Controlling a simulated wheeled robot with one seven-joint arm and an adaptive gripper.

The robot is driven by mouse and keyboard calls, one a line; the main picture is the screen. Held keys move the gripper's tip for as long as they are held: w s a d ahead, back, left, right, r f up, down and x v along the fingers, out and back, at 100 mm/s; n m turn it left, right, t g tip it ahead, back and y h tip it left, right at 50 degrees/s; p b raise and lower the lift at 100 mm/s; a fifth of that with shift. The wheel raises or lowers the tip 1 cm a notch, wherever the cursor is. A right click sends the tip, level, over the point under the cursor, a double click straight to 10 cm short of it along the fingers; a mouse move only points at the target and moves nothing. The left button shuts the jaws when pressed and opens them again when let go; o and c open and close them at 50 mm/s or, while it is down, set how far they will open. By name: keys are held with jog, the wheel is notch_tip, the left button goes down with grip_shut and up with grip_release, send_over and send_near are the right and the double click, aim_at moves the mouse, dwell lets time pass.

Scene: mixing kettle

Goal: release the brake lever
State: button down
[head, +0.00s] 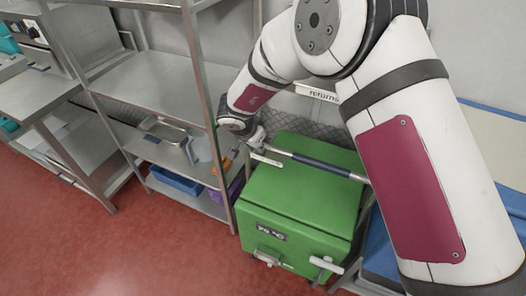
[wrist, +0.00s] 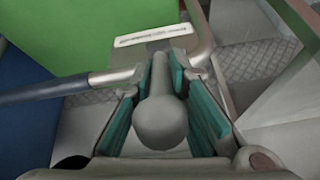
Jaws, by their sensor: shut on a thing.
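The brake lever (wrist: 160,120) is a grey rod with a rounded knob, in the middle of the wrist view. My gripper (wrist: 160,68) has its teal pads on both sides of it and is shut on it. Just beyond the fingertips is a bent metal push bar with a white label plate (wrist: 150,36), whose text I cannot read. In the head view my gripper (head: 258,140) is at the left end of the push bar (head: 315,162), above the back of a green box. The lever itself is too small to make out there.
The green box (head: 300,205) has a temperature label and white latches in front. A steel shelf rack (head: 160,85) stands close on its left, with a blue tray (head: 175,181) low down. A blue surface (head: 385,250) lies to the right. Red floor is free at the front left.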

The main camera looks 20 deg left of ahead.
jog(key=shift+w+d+g+b, duration=0.1)
jog(key=shift+w+g+b, duration=0.35)
jog(key=shift+w, duration=0.25)
jog(key=c, duration=1.5)
grip_release()
jog(key=shift+s+r, duration=0.1)
jog(key=shift+s, duration=0.15)
jog(key=shift+s+r, duration=0.1)
jog(key=shift+p+v, duration=1.75)
jog(key=shift+v, duration=1.65)
